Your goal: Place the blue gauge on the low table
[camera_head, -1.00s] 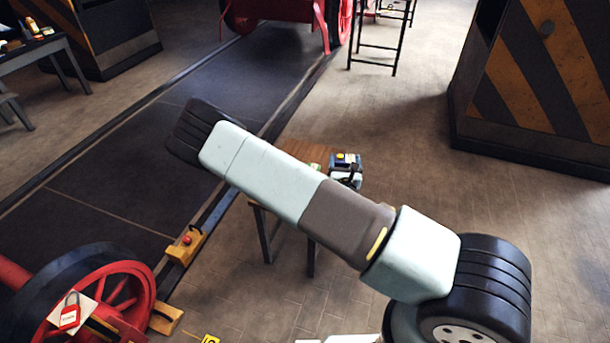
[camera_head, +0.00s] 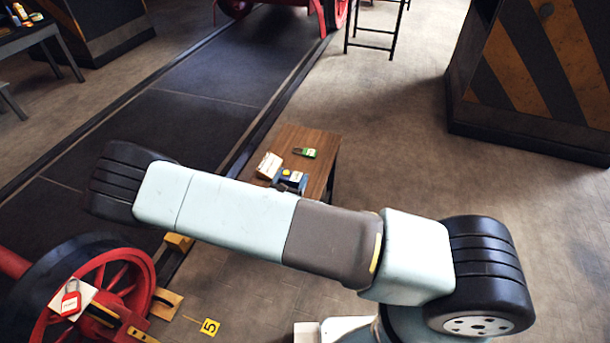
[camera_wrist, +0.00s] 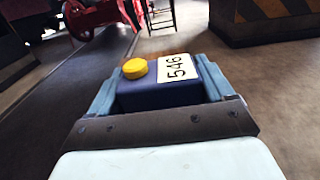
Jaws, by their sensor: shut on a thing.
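The blue gauge is a blue box with a yellow knob and a white "546" label. In the wrist view the gauge (camera_wrist: 150,95) sits between the two fingers of my gripper (camera_wrist: 160,92), which is shut on it. In the head view the gauge (camera_head: 286,174) shows small above my arm, at the near part of the low table's wooden top (camera_head: 318,146). My arm hides the gripper's lower part and the table's near side. I cannot tell whether the gauge touches the tabletop.
A white block (camera_head: 269,165) and a green item (camera_head: 305,152) lie on the table close to the gauge. A striped cabinet (camera_head: 535,80) stands at the right. A red wheel (camera_head: 105,285) is at the lower left. Floor right of the table is clear.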

